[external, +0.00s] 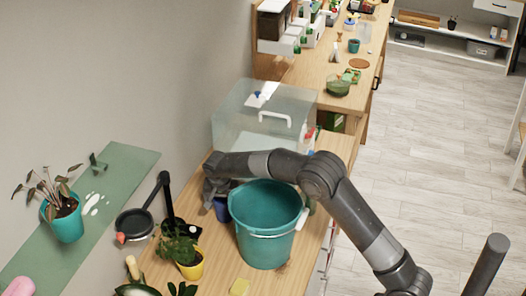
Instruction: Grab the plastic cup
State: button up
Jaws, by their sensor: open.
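My gripper (212,194) is at the left end of my dark arm, which reaches over the back of the teal bucket (265,240). It points down beside the bucket's upper left rim. A dark blue cup-like vessel (222,210) stands just below and beside my gripper, partly hidden by the gripper and the bucket; it may be the plastic cup. My gripper is open. Whether its fingers are around the vessel or only next to it, I cannot tell.
A clear box (240,128) with a white handle stands behind my arm. A black stand (165,190) and a plant in a yellow pot (189,265) are left of the bucket. A green wall shelf (115,185) holds a teal pot (66,220).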

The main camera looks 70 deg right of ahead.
jog(key=shift+r, duration=0.1)
jog(key=c, duration=1.1)
jog(key=shift+o, duration=0.2)
